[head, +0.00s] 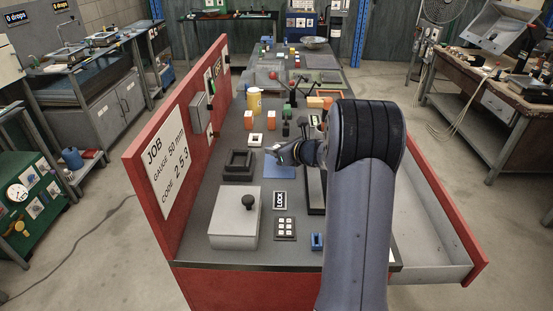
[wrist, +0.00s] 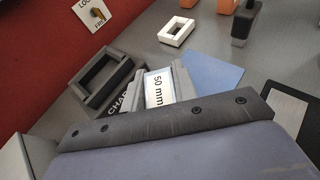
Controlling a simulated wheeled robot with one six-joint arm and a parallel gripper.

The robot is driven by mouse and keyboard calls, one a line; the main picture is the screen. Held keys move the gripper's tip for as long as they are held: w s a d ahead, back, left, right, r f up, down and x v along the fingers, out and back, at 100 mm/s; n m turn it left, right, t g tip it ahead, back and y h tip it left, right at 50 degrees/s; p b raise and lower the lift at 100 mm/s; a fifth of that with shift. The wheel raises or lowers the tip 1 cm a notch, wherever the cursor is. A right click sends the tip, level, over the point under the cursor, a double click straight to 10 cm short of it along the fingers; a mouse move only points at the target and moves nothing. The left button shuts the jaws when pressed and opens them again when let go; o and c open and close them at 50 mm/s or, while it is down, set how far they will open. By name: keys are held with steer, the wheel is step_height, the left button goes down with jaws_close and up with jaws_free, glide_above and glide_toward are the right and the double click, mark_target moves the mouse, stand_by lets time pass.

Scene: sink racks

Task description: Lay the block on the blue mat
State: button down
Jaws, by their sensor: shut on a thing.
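My gripper (head: 274,153) reaches in from the right over the bench, low near the blue mat (head: 279,172). In the wrist view the gripper (wrist: 160,90) is shut on a pale block (wrist: 158,90) marked "50 mm". In the head view the block is too small and covered to make out clearly. The blue mat (wrist: 213,74) lies flat and bare where it shows, just beyond and to the right of the block in the wrist view. Part of the mat is hidden behind the gripper. I cannot tell the block's height above the bench.
A dark square frame (head: 238,165) sits left of the mat, and a white square frame (head: 255,140) behind it. Orange blocks (head: 248,120) stand farther back. A grey box (head: 235,220) with a black knob is in front. A red panel (head: 165,150) walls the left side.

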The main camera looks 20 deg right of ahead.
steer(key=shift+f, duration=1.9)
steer(key=shift+f, duration=0.15)
steer(key=c, duration=1.1)
jaws_free()
steer(key=shift+r, duration=0.2)
steer(key=b+v, duration=0.1)
steer(key=v, duration=1)
steer(key=shift+s+d, duration=0.1)
steer(key=shift+s, duration=0.05)
steer(key=shift+s+d+r, duration=0.1)
steer(key=shift+s, duration=0.25)
